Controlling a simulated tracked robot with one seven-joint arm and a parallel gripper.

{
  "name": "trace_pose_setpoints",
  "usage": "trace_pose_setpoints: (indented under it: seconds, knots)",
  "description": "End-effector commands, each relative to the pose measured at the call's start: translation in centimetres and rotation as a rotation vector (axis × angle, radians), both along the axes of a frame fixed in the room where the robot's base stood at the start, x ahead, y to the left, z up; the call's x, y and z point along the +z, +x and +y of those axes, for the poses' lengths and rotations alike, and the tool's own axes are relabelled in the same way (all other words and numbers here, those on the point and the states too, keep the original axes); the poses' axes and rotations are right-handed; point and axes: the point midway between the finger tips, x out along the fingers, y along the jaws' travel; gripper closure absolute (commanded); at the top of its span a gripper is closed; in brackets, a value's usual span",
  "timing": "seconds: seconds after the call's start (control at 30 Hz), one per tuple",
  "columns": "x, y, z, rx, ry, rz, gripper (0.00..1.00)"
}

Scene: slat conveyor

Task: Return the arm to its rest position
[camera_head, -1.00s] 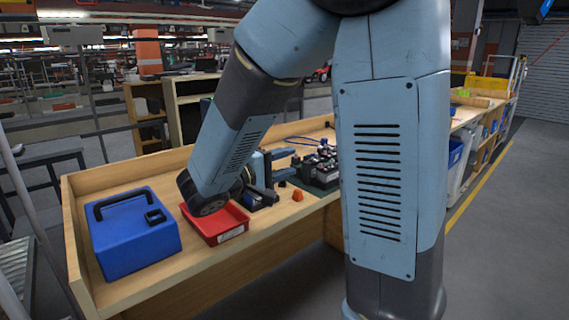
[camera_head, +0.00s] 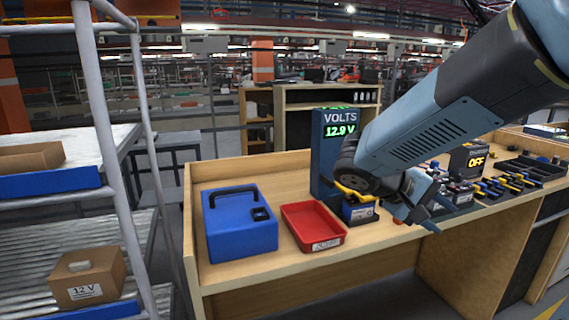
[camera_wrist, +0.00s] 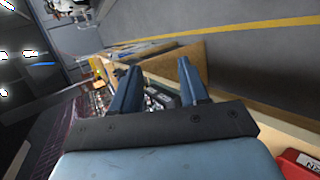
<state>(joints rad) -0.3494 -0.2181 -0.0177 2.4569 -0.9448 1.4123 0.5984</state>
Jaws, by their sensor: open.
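My arm reaches in from the upper right of the head view. My gripper (camera_head: 428,208) hangs above the front edge of the wooden workbench (camera_head: 240,270), to the right of the red tray. In the wrist view the two blue fingers of my gripper (camera_wrist: 158,90) stand apart with nothing held between them. Behind and beside my wrist is a voltage meter (camera_head: 332,135) reading 12.9 V, partly covered by my arm. A small dark blue unit with a yellow cable (camera_head: 360,210) sits below my wrist.
A blue case (camera_head: 238,232) and an empty-looking red tray (camera_head: 313,226) stand on the bench's left part. Batteries and a box reading OFF (camera_head: 468,160) are at right. A rack at left holds a 12 V carton (camera_head: 88,280). Floor in front is clear.

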Motion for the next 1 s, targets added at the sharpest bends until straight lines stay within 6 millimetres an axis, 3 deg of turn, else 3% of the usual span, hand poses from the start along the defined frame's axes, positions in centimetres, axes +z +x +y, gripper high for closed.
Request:
trace_pose_setpoints:
  seconds: [0.2, 0.4, 0.7, 1.0]
  knots:
    - [-0.9, -4.0, 0.7, -0.045, 0.347, -0.037, 0.56]
    - [-0.6, -6.0, 2.9, -0.023, 0.639, -0.152, 0.56]
    - [2.3, -6.8, 6.2, 0.069, 0.935, -0.401, 0.56]
    - [3.5, -6.8, 7.1, 0.106, 0.999, -0.482, 0.56]
